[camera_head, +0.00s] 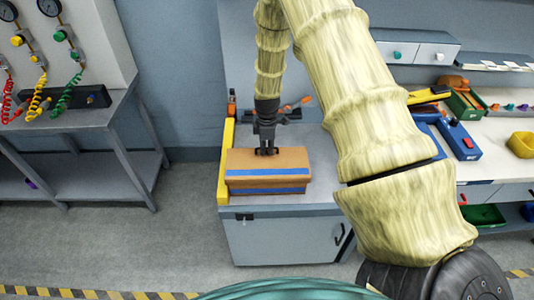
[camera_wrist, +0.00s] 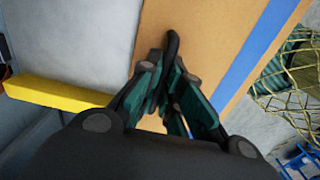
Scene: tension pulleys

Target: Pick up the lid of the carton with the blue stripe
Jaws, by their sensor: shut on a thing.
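The brown carton with the blue stripe (camera_head: 268,190) stands on the workbench at the centre left of the head view. Its lid (camera_head: 290,158) is brown with a blue stripe and lies over the carton. In the wrist view the lid (camera_wrist: 205,35) fills the centre, with its stripe to the right. My gripper (camera_head: 266,151) points down at the middle of the lid. In the wrist view my gripper (camera_wrist: 168,85) is shut around a slim dark part on the lid, mostly hidden by the fingers. I cannot tell whether the lid is raised off the carton.
A yellow edge bar (camera_head: 224,163) runs along the left of the carton. Tools with orange ends (camera_head: 304,101) lie behind it.

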